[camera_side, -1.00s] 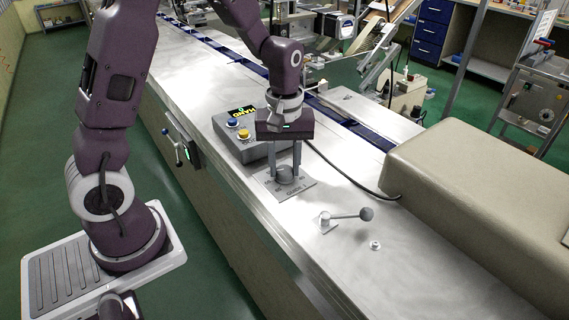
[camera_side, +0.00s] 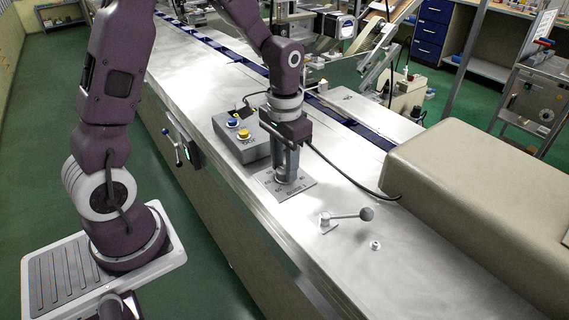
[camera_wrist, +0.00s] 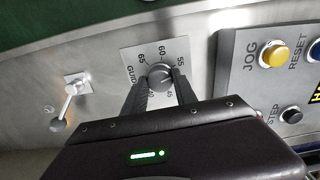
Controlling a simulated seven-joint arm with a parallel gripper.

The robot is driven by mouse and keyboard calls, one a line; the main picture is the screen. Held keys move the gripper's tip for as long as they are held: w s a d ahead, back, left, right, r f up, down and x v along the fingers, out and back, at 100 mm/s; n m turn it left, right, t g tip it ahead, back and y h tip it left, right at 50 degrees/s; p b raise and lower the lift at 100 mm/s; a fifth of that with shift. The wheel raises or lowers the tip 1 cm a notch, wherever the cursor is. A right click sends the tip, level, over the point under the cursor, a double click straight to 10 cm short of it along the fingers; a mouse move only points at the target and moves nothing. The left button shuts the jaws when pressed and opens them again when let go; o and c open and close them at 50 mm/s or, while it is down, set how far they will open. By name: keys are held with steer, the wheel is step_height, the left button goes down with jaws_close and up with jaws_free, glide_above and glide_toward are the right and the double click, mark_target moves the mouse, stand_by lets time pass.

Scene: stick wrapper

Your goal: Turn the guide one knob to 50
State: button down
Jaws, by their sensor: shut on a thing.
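The guide one knob (camera_wrist: 160,75) is a grey round knob on a pale square scale plate (camera_wrist: 183,47). In the wrist view the plate shows numbers including 65, 60, 55 and 45, with part of the scale behind my fingers. I cannot make out exactly which number the knob's mark points to. My gripper (camera_side: 286,177) points straight down over the plate in the side view and hides most of the knob there. In the wrist view its two dark fingers stand on either side of the knob, shut on it.
A grey control box (camera_side: 240,146) with blue and yellow buttons stands just behind the plate, close to my gripper. A lever with a ball end (camera_side: 366,213) lies to the right. A black cable (camera_side: 345,180) runs past. A large beige cover (camera_side: 480,185) fills the right.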

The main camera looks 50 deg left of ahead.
mark_target(284, 169)
steer(key=m, duration=0.4)
steer(key=shift+m, duration=2.1)
steer(key=c, duration=1)
jaws_free()
step_height(284, 169, up, 7)
steer(key=shift+r, duration=0.1)
